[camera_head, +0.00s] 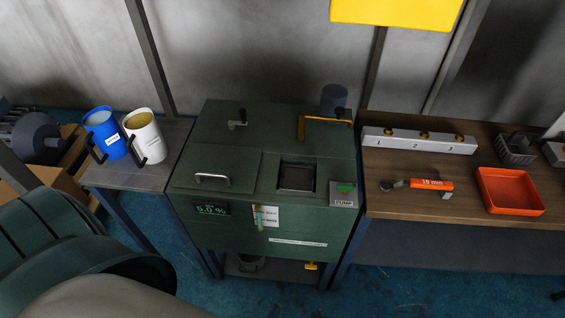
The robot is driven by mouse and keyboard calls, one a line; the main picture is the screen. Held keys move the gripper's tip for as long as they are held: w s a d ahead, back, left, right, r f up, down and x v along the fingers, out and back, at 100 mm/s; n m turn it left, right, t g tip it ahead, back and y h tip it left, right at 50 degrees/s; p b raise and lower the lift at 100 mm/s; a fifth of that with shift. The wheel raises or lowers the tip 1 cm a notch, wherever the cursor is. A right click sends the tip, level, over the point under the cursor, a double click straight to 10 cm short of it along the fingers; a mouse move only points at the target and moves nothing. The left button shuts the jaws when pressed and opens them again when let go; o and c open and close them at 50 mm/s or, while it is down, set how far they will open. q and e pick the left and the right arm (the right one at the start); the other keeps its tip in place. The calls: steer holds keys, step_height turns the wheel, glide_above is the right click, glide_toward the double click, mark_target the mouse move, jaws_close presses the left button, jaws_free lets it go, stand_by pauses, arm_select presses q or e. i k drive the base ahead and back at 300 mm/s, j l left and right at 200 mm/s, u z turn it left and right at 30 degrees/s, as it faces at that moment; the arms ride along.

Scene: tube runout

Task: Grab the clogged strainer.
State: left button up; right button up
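The clogged strainer cannot be told for certain. A dark wire-like basket (515,148) sits at the back right of the wooden bench, behind an orange tray; its contents cannot be made out. The green machine (220,140) in the middle has a square dark opening (297,177) in its top, and what lies inside is too dark to tell. Neither of my grippers is in view.
A blue jug (104,134) and a white jug (146,137) stand on the left grey table. The wooden bench (400,200) holds a grey numbered block (418,141), an orange-handled wrench (430,184) and the orange tray (510,191). Large dark rounded shapes fill the lower left.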

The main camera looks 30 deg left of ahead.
mark_target(294, 178)
steer(key=i+u, duration=0.1)
steer(key=u, duration=0.7)
